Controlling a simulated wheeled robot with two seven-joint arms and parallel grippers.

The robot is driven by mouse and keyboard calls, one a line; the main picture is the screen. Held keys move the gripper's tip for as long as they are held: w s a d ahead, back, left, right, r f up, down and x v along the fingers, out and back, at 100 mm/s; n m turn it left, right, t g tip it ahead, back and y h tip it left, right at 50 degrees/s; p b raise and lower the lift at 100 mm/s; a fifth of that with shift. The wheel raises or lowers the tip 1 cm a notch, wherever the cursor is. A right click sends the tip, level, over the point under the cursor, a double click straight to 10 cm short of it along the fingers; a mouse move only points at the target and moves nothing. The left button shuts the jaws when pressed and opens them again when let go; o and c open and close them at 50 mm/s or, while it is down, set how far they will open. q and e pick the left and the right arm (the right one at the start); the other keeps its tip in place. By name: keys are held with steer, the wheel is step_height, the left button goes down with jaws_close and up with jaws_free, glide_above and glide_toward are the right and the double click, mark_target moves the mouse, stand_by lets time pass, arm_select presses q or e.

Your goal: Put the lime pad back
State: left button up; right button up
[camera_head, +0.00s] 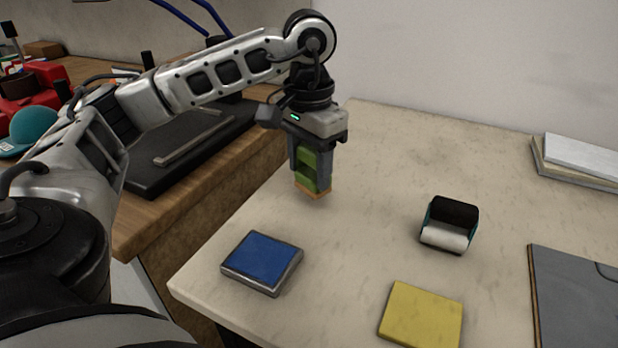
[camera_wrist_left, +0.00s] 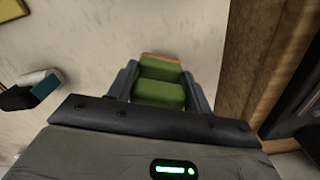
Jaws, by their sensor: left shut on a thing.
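My left gripper (camera_head: 313,182) is shut on a green block-like thing (camera_head: 306,169) with an orange-brown lower end, and holds it above the pale table near its left edge. The left wrist view shows the green thing (camera_wrist_left: 160,92) between the two fingers of the left gripper (camera_wrist_left: 162,88). I cannot tell for sure whether it is the lime pad. A blue pad (camera_head: 262,258) in a grey frame lies at the table's front left corner. A yellow square pad (camera_head: 421,314) lies at the front middle. My right gripper is not in view.
A teal and black holder with a white roll (camera_head: 446,229) stands right of the middle. A grey board (camera_head: 580,295) lies at the right, and a stack of white sheets (camera_head: 580,158) at the back right. A wooden counter with a black mat (camera_head: 190,150) is at the left.

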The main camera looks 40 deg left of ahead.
mark_target(309, 174)
arm_select(q)
step_height(309, 174, down, 3)
steer(key=shift+r, duration=0.15)
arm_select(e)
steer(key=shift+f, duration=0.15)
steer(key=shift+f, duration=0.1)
arm_select(q)
steer(key=shift+f+b, duration=0.25)
steer(key=shift+b, duration=0.05)
steer(key=o, duration=0.9)
steer(key=shift+r, duration=0.1)
steer(key=shift+r+p, duration=0.35)
steer(key=shift+r, duration=0.05)
step_height(309, 174, up, 11)
steer(key=p, duration=0.3)
steer(key=shift+r, duration=0.25)
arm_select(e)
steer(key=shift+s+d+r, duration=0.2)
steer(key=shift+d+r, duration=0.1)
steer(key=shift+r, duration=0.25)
